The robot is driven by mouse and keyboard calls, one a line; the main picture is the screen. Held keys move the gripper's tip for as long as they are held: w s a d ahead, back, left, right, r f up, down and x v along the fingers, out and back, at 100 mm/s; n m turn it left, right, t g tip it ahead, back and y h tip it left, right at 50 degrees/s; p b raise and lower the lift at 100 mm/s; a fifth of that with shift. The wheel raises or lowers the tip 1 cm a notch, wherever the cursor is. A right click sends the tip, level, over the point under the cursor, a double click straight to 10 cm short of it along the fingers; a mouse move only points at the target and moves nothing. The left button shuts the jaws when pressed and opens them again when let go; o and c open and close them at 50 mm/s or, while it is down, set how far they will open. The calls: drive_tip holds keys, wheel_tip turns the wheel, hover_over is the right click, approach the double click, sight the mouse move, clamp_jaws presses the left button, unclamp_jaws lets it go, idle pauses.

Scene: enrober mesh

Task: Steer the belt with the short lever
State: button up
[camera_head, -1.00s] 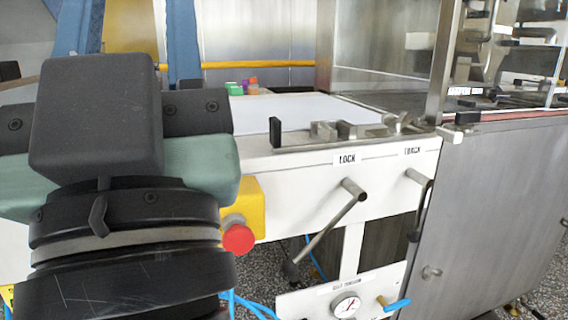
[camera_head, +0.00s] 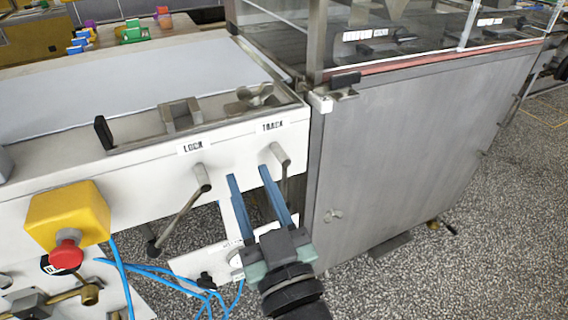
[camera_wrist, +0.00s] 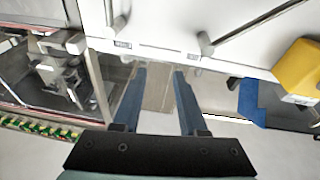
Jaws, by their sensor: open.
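The short lever under the TRACK label (camera_head: 272,126) has a grey hub (camera_head: 281,153) and a thin rod hanging down, partly hidden behind my right finger. In the wrist view the TRACK lever (camera_wrist: 118,20) is at the top, left of my fingers. The longer LOCK lever (camera_head: 176,217) slants down to the left; its hub (camera_wrist: 206,43) shows in the wrist view. My gripper (camera_head: 250,176) is open and empty, its blue fingers pointing at the white panel between the levers. Its right fingertip is close to the TRACK lever; contact cannot be told. My gripper (camera_wrist: 160,71) is empty in the wrist view too.
A yellow box (camera_head: 68,212) with a red button (camera_head: 66,254) is at the left of the panel. A steel cabinet (camera_head: 410,150) stands close on the right. Blue hoses (camera_head: 180,275) run below. The pale belt (camera_head: 130,85) lies above the panel.

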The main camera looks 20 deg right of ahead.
sight(285, 192)
drive_tip(key=s+d+f+m+g+h+p, duration=0.25)
drive_tip(key=s+d+f, duration=0.3)
drive_tip(key=f, duration=0.35)
drive_tip(key=shift+y, duration=0.25)
drive_tip(key=w+p, duration=0.1)
drive_tip(key=w, duration=0.3)
drive_tip(key=w+d+p, duration=0.1)
drive_tip(key=w, duration=0.3)
drive_tip(key=w+d+p, duration=0.1)
drive_tip(key=w, duration=0.2)
drive_tip(key=shift+w+f, duration=0.25)
drive_tip(key=shift+w, duration=0.15)
clamp_jaws()
